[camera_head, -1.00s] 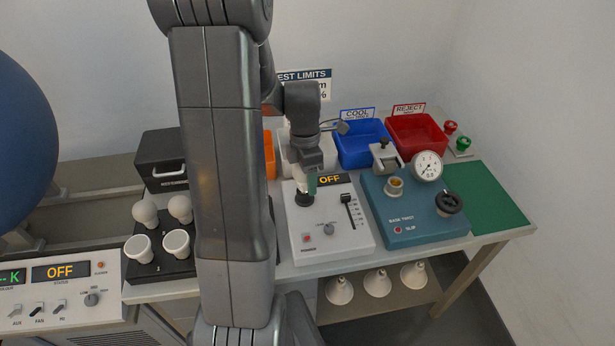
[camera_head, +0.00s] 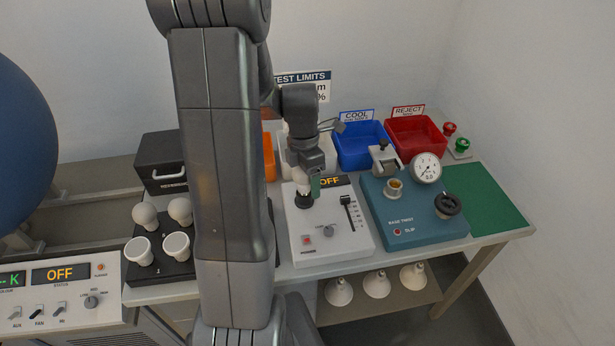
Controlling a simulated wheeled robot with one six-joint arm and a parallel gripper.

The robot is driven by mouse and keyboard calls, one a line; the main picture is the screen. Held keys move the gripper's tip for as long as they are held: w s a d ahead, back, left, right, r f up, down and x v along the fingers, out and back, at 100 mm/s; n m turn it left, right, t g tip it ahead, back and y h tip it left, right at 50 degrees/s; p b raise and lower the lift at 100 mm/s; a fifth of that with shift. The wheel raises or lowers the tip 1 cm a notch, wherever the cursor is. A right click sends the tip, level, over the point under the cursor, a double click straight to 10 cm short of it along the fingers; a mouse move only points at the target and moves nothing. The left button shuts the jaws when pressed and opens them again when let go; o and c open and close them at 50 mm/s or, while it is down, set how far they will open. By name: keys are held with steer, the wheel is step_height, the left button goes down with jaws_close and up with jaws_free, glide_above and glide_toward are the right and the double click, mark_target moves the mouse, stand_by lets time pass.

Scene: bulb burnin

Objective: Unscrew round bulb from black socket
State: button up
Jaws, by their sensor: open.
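The round bulb (camera_head: 302,187) is white and sits upright at the black socket (camera_head: 304,201) on the white test box (camera_head: 340,246). Whether its thread is still engaged cannot be told from here. My gripper (camera_head: 306,184) is open and points down at the bulb from above. One greenish finger (camera_head: 316,186) shows just right of the bulb, close to it. The other finger is not clear, and contact with the glass cannot be told.
A teal twist tester (camera_head: 415,217) with a gauge stands right of the box. Behind are a blue COOL bin (camera_head: 363,158) and a red REJECT bin (camera_head: 416,153). A black rack (camera_head: 163,262) holds several bulbs at left. A green mat (camera_head: 488,200) lies clear at right.

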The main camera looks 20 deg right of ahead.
steer(key=m, duration=0.6)
steer(key=shift+s+a+y+p, duration=0.15)
steer(key=shift+y+p, duration=0.15)
steer(key=shift+y, duration=0.1)
steer(key=m, duration=0.5)
steer(key=shift+s+a+m+t+y, duration=0.1)
steer(key=shift+a+m+t+y, duration=0.05)
steer(key=shift+m+t+y, duration=0.15)
steer(key=m, duration=0.4)
steer(key=shift+s+a+m+t, duration=0.1)
steer(key=shift+a+m+t, duration=0.05)
steer(key=shift+m+t, duration=0.2)
steer(key=m, duration=0.5)
steer(key=shift+a+m+t, duration=0.2)
steer(key=shift+m+t, duration=0.15)
steer(key=shift+c, duration=0.4)
